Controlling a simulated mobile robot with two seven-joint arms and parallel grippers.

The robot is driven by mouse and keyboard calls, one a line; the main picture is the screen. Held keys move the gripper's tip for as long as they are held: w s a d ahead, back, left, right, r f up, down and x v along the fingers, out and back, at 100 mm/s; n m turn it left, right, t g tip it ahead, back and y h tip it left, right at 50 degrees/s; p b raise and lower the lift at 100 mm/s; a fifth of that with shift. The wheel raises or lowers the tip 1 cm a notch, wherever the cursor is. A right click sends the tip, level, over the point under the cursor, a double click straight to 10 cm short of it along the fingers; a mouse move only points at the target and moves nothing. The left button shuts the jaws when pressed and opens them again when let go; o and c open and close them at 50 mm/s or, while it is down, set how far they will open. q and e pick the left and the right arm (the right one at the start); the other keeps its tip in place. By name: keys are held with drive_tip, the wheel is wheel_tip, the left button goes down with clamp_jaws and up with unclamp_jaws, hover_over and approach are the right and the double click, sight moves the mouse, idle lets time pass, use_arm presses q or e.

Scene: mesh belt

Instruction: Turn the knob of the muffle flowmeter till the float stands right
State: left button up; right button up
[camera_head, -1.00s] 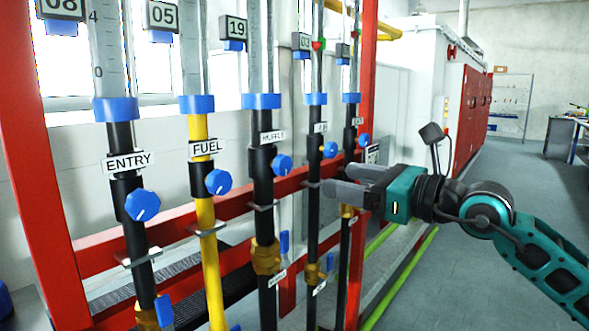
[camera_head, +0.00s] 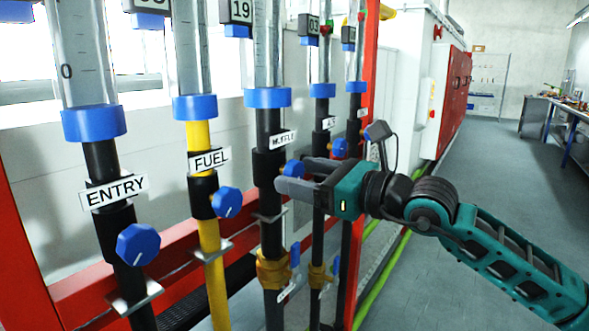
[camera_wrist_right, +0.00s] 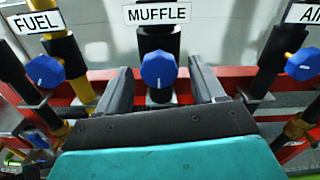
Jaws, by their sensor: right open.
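The muffle flowmeter (camera_head: 269,140) is the third tube from the left, with a black lower body and a MUFFLE label (camera_head: 283,140). Its blue knob (camera_wrist_right: 159,69) shows in the right wrist view, centred between my right gripper's fingers and a little beyond them. In the head view the knob (camera_head: 292,169) is partly hidden by the fingers. My right gripper (camera_head: 298,176) is open, one finger on each side of the knob; I cannot tell whether they touch it. The muffle float is not visible. My left gripper is not in view.
The entry knob (camera_head: 138,244) and fuel knob (camera_head: 227,202) are on the tubes to the left. The air knob (camera_wrist_right: 302,64) is to the right in the wrist view. A red frame (camera_head: 85,296) runs behind the tubes. The floor (camera_head: 470,190) at right is clear.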

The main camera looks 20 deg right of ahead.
drive_tip(key=shift+c, duration=0.2)
drive_tip(key=c, duration=1)
drive_tip(key=shift+f+b, duration=0.15)
drive_tip(key=shift+b, duration=0.6)
drive_tip(key=o, duration=1)
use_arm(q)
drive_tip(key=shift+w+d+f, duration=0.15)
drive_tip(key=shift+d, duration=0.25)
use_arm(e)
drive_tip(key=shift+o, duration=0.2)
